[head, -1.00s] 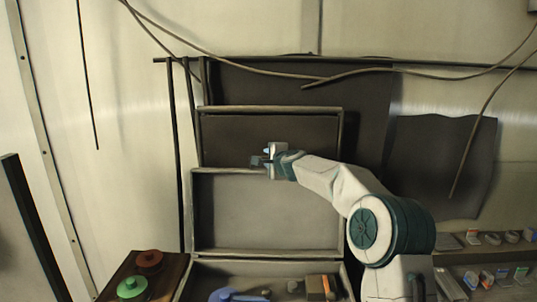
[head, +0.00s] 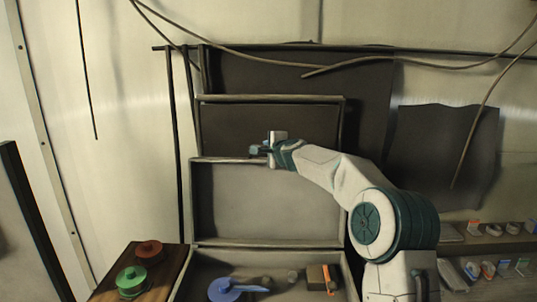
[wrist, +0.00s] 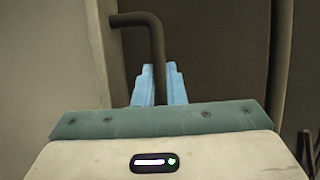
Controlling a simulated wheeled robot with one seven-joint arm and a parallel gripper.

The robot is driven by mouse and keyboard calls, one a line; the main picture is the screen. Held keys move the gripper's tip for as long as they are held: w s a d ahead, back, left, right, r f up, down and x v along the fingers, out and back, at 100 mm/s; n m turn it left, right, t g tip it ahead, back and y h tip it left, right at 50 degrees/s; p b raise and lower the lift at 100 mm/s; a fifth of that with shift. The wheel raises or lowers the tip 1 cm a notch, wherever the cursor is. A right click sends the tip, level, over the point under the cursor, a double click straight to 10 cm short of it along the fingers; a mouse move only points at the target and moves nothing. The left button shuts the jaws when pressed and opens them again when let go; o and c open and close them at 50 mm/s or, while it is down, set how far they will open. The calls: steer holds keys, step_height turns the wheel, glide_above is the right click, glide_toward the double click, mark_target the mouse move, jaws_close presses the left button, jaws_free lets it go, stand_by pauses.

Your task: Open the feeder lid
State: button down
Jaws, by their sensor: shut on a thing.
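The feeder lid (head: 265,203) is a grey framed panel in the head view. It stands raised, close to upright, behind the open feeder box (head: 186,280). My gripper (head: 262,150) is at the lid's top edge, left of its middle. In the wrist view, the pale blue fingers of my gripper (wrist: 159,80) are shut on a bent dark bar handle (wrist: 154,40), which rises between them and turns left. The handle's lower end is hidden behind the gripper body. In the head view, my gripper covers the handle.
In the box lie a blue round part (head: 222,290) with an arm and a brown block (head: 317,277). A green button (head: 131,280) and a red button (head: 149,249) are at left. Shelves (head: 490,243) with small items are at right. Cables (head: 400,60) hang above.

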steer(key=shift+t, duration=0.7)
steer(key=shift+s+r+b, duration=0.15)
steer(key=shift+s+b, duration=1)
steer(key=shift+b, duration=1.2)
steer(key=shift+s+r+b, duration=0.1)
steer(key=shift+s+b, duration=1.05)
steer(key=shift+b, duration=1.2)
steer(key=shift+s+r+n+y+b, duration=0.3)
steer(key=shift+s+b, duration=0.25)
steer(key=shift+b, duration=0.2)
steer(key=c, duration=1.5)
jaws_free()
steer(key=f+b+v, duration=0.1)
steer(key=b+v, duration=0.6)
steer(key=v, duration=0.6)
steer(key=shift+s+r+b, duration=0.35)
steer(key=shift+s+r, duration=0.05)
steer(key=shift+r, duration=0.05)
steer(key=shift+d, duration=0.1)
